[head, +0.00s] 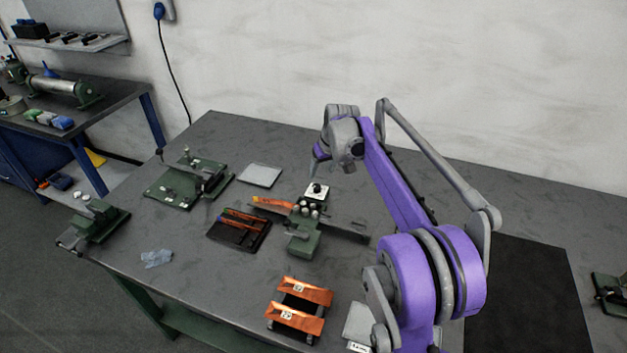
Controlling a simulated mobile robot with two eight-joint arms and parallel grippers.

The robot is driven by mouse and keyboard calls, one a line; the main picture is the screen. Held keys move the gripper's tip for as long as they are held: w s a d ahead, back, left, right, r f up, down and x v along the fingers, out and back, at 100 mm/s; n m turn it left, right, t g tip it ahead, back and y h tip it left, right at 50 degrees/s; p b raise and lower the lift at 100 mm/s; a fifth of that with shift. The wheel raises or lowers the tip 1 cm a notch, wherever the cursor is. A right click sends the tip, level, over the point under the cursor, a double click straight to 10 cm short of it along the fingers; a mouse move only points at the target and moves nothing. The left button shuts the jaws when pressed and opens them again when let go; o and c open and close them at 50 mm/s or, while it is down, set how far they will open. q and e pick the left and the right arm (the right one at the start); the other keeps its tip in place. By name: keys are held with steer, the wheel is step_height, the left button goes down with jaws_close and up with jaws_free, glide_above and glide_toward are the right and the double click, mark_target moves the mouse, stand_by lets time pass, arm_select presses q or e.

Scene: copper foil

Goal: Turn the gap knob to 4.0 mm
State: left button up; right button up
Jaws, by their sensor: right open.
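The gap knob (317,187) is a small dark knob on a white dial plate (312,194). It sits on top of a green machine (305,242) near the middle of the table. The dial markings are too small to read, so I cannot tell the setting. My right gripper (315,168) is open and just above and behind the knob, apart from it as far as I can see. My left gripper does not show.
Orange copper strips lie in a black tray (232,241) left of the machine. A rack (290,318) holds more copper pieces in front. A green fixture (176,187), a grey plate (259,175) and a crumpled cloth (157,258) lie left. A black mat (530,290) lies right.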

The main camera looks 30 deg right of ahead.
mark_target(317, 186)
steer(key=x, duration=0.9)
steer(key=shift+s, duration=0.2)
jaws_close()
